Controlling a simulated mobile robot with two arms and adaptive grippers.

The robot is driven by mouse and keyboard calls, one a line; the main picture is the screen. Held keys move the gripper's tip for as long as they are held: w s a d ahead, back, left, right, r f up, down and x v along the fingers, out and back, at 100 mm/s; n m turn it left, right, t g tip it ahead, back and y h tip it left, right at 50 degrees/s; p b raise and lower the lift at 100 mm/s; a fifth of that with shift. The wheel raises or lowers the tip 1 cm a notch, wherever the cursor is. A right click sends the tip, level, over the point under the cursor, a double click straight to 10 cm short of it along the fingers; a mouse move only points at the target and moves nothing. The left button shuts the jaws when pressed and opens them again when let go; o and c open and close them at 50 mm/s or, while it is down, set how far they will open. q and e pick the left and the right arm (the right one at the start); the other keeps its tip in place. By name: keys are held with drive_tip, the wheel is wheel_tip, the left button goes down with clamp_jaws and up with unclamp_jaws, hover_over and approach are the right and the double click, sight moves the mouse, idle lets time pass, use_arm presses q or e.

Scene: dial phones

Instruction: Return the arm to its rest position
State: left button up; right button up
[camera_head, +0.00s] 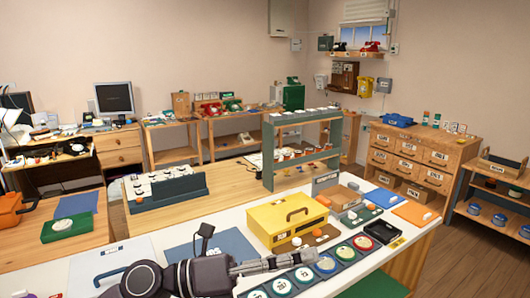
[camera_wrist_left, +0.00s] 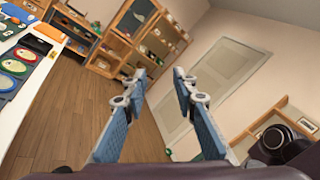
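My left arm comes in low from the left in the head view, and its gripper (camera_head: 290,264) reaches over the front of the white table. In the left wrist view the two blue-padded fingers of the left gripper (camera_wrist_left: 158,88) stand apart with nothing between them. Beyond the fingers are wooden floor and a pale wall. My right gripper does not show in either view.
The white table (camera_head: 150,248) holds a yellow box (camera_head: 285,222), a row of round dials (camera_head: 326,263) and a black tray (camera_head: 383,231) close to the left gripper. A green shelf rack (camera_head: 268,150) stands behind. Wooden floor (camera_head: 462,260) is clear at right.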

use_arm(q)
drive_tip(key=w+a+r+n+t+y, duration=0.1)
drive_tip(key=w+a+n+t+y, duration=0.3)
drive_tip(key=n+t, duration=0.5)
drive_tip(key=w+a+n+t+y, duration=0.25)
drive_tip(key=a+n+t, duration=0.4)
drive_tip(key=n, duration=0.55)
drive_tip(key=s+a+f+n+g+y, duration=0.1)
drive_tip(key=a+f+n+g+y, duration=0.1)
drive_tip(key=a+f+n+y, duration=0.6)
drive_tip(key=a+f+n+g+y, duration=0.1)
drive_tip(key=a+f+n+y, duration=0.4)
drive_tip(key=f, duration=0.6)
drive_tip(key=s+a+f+n+g, duration=0.1)
drive_tip(key=s+f+n+g, duration=0.4)
drive_tip(key=s+f, duration=0.65)
drive_tip(key=s+a+f+n+g, duration=0.2)
drive_tip(key=s+f+g, duration=0.6)
drive_tip(key=s, duration=0.7)
wheel_tip(320, 180, down, 26)
drive_tip(key=s, duration=0.2)
drive_tip(key=s+a+f+g, duration=0.1)
drive_tip(key=s+a+f, duration=0.2)
drive_tip(key=s+f, duration=1.3)
drive_tip(key=shift+s+f, duration=0.35)
drive_tip(key=shift+s, duration=0.3)
